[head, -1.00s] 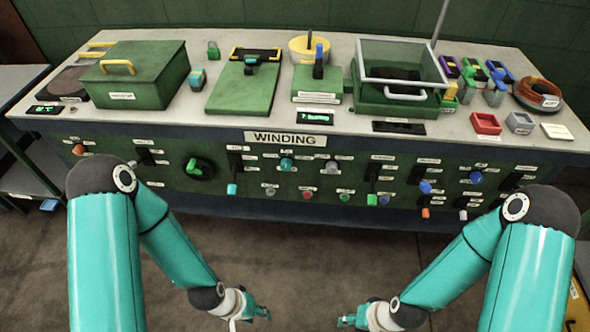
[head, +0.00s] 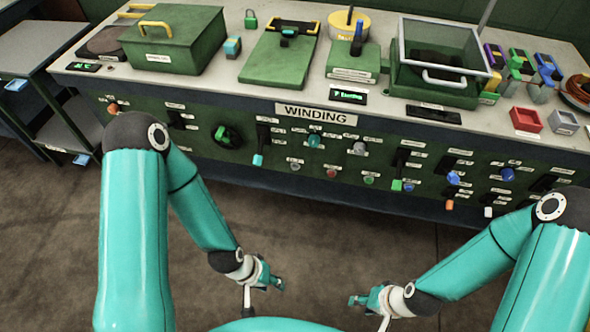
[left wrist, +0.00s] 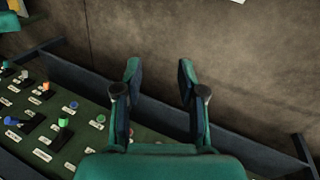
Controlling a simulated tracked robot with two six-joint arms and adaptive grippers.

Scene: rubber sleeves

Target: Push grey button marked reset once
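A small grey button (head: 295,164) sits low on the green front panel, leftmost in a row with a red button (head: 331,173), a green button (head: 369,179) and a blue button (head: 408,187). Its label is too small to read. My left gripper (head: 276,284) hangs in front of and below the panel, apart from the button. In the left wrist view its two fingers (left wrist: 160,78) stand apart with nothing between them. My right gripper (head: 356,300) is also low in front of the panel, touching nothing; its opening is too small to judge.
The panel under the WINDING sign (head: 317,113) carries several switches, a black dial with a green grip (head: 227,136), a teal knob (head: 314,140) and a larger grey knob (head: 360,147). A side shelf (head: 40,50) stands at left. The floor before the panel is clear.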

